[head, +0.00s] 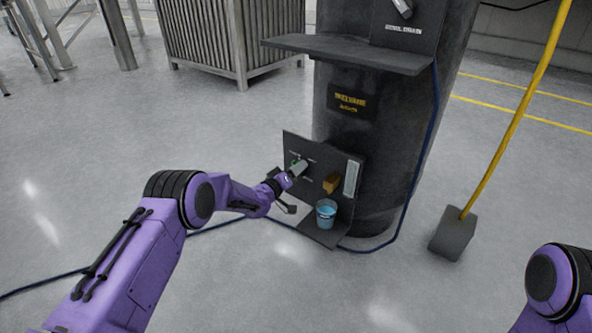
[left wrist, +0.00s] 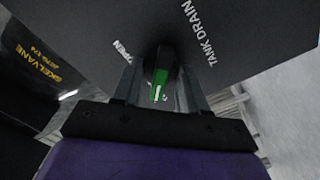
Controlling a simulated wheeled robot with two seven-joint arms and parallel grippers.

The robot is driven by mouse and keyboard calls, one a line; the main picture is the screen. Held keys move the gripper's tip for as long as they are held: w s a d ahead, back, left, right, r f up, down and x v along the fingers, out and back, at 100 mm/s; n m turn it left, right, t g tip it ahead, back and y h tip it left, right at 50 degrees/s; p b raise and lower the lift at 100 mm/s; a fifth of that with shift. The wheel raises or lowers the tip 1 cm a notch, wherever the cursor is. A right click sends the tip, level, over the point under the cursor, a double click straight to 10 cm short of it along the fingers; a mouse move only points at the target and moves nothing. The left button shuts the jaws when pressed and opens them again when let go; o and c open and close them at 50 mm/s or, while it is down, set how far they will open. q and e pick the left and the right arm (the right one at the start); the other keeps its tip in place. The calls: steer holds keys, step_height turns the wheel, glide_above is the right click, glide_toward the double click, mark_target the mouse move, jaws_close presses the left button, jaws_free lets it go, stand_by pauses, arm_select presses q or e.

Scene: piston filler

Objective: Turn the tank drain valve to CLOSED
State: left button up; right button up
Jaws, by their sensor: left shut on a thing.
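The tank drain valve is a dark knob with a green and white mark (left wrist: 158,84), in front of a dark panel (left wrist: 255,40) lettered OPEN and TANK DRAIN. My left gripper (left wrist: 160,78) has one finger on each side of this knob and is shut on it. In the head view the left gripper (head: 297,168) reaches the upper left of the low panel (head: 321,152); a bit of green shows there, and the fingers hide most of the knob. The CLOSED lettering cannot be made out. My right gripper is out of view; only part of that arm shows at lower right.
A dark cylindrical tank (head: 390,140) stands behind, with an upper shelf (head: 350,53). A blue hose crosses the floor.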

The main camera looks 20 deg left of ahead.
arm_select(q)
steer(key=shift+s+d+f, duration=0.1)
steer(key=shift+f, duration=0.1)
steer(key=o, duration=0.9)
steer(key=shift+o, duration=0.7)
steer(key=shift+r, duration=0.15)
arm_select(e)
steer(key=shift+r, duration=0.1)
arm_select(q)
steer(key=p+v, duration=0.4)
steer(key=v, duration=0.6)
steer(key=shift+s+p, duration=0.25)
steer(key=shift+p, duration=0.05)
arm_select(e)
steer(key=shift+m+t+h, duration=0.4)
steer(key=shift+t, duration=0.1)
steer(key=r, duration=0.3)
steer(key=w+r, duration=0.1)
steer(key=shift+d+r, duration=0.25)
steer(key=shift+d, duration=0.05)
